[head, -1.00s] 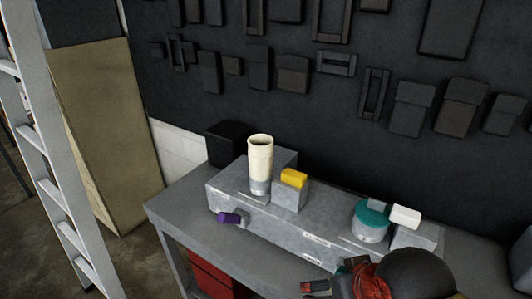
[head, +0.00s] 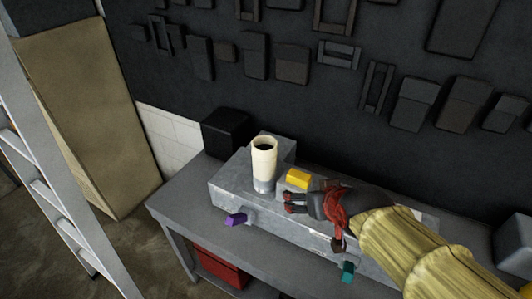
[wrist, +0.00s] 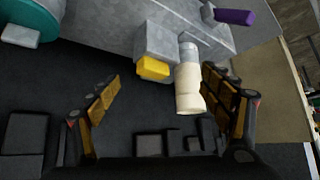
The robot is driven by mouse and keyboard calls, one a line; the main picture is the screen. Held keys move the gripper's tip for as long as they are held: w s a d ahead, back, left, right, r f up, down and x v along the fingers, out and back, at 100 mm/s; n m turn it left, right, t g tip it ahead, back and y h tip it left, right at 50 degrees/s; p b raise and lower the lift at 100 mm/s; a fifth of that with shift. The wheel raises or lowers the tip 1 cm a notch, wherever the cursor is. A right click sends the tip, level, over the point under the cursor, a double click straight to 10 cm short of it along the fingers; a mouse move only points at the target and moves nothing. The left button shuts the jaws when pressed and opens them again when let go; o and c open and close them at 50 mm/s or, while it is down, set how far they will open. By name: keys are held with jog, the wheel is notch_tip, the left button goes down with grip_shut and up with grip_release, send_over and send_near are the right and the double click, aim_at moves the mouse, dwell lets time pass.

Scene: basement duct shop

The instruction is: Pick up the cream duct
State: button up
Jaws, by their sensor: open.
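The cream duct (head: 264,158) is an upright open-topped tube, cream above with a grey lower part, on the grey metal block on the bench. It also shows in the wrist view (wrist: 189,88), between my finger lines and nearer the right finger. My gripper (head: 312,224) is open and empty, to the right of the duct and in front of it in the head view. In the wrist view my gripper (wrist: 160,78) has its fingers wide apart. I see no contact with the duct.
A yellow piece (head: 298,178) on a small grey block stands close right of the duct. A purple piece (head: 236,219) is at the block's front. A black box (head: 226,130) stands behind left. A teal-topped item (wrist: 25,25) shows in the wrist view. A ladder (head: 38,190) stands left.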

jog(key=t, duration=0.2)
send_near(266, 166)
jog(key=s+d+f, duration=0.1)
jog(key=s+d, duration=0.1)
jog(key=d, duration=0.3)
jog(key=w+a+f+t, duration=0.1)
jog(key=w, duration=0.1)
jog(key=w+a+f+n+t+y, duration=0.1)
jog(key=w+a+f, duration=0.1)
jog(key=w, duration=0.1)
jog(key=shift+w+a+f+t+y, duration=0.2)
jog(key=shift+w+a+t+y, duration=0.15)
jog(key=shift+a+t+y, duration=0.05)
jog(key=shift+w+a+f+t, duration=0.25)
jog(key=shift+w+a+t, duration=0.15)
jog(key=shift+w+a, duration=0.1)
jog(key=shift+r+x, duration=0.15)
jog(key=shift+x, duration=1.7)
jog(key=shift+r+x, duration=0.2)
jog(key=shift+x, duration=1.65)
jog(key=shift+w+d, duration=0.15)
jog(key=shift+d, duration=0.05)
jog(key=shift+c, duration=0.6)
jog(key=c, duration=1.2)
jog(key=shift+n, duration=0.3)
jog(key=shift+c, duration=0.6)
jog(key=shift+r, duration=0.1)
